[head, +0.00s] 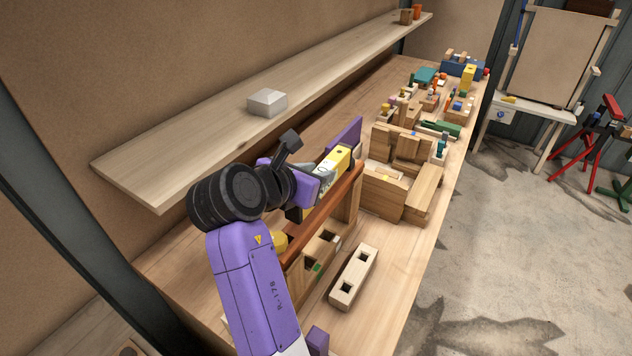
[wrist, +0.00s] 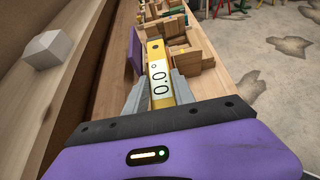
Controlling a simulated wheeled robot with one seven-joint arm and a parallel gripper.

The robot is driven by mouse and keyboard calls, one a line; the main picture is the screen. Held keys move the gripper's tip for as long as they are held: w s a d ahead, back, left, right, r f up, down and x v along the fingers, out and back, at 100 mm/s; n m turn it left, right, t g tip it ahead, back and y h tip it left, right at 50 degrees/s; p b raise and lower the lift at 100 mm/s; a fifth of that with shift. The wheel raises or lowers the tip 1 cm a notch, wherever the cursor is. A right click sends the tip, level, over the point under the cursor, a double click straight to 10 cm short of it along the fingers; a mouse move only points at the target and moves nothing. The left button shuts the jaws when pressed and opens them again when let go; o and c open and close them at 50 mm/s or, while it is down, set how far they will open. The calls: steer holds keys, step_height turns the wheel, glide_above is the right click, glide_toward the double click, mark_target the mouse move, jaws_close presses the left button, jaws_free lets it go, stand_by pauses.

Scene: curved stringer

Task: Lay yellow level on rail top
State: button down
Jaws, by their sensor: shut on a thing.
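The yellow level (head: 337,161), a yellow bar with a pale face, is between the fingers of my gripper (head: 322,174). In the wrist view the level (wrist: 156,52) points away from me, with pale round-marked faces between the two grey fingers (wrist: 158,90). My gripper is shut on it. The rail top (head: 336,201) is a long reddish-brown strip on a wooden frame, just below and to the right of the level in the head view. I cannot tell whether the level touches it. My arm and gripper hide part of the rail; the wrist view does not clearly show it.
A purple panel (head: 346,134) stands close behind the level. A shelf (head: 190,140) with a grey block (head: 267,102) runs along the wall. Wooden blocks (head: 398,190) crowd the bench beyond, and a wooden piece with holes (head: 353,277) lies right of the rail.

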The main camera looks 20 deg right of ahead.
steer(key=shift+s+f, duration=0.1)
steer(key=shift+f, duration=1.45)
steer(key=c, duration=1.1)
jaws_free()
steer(key=shift+f, duration=0.2)
steer(key=shift+o, duration=0.2)
steer(key=shift+r, duration=0.2)
steer(key=shift+s+a+r, duration=0.1)
steer(key=shift+a+r, duration=0.15)
steer(key=b+v, duration=0.2)
steer(key=v, duration=0.9)
steer(key=shift+r, duration=0.2)
steer(key=shift+s+a, duration=0.15)
steer(key=shift+a, duration=0.05)
